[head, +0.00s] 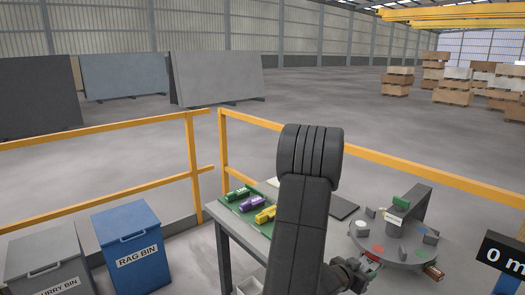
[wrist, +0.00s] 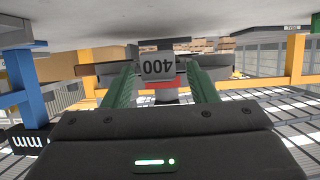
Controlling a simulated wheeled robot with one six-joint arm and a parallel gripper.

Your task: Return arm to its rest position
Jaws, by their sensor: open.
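My dark arm (head: 305,215) rises in the middle of the head view and bends over at its top. My gripper (head: 369,264) is low, at the near edge of the round grey turntable (head: 385,257), partly hidden by the arm. In the wrist view my gripper (wrist: 162,80) shows two green fingers spread apart, open. A grey block marked 400 (wrist: 158,67), upside down with red below it, shows in the gap between them. I cannot tell whether it touches either finger.
A green tray (head: 232,207) with green, purple and yellow pieces lies on a bench left of my arm. A blue rag bin (head: 132,250) and a grey bin (head: 45,262) stand at left. Yellow railings (head: 100,203) run behind. Stone slabs (head: 217,78) stand beyond on open floor.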

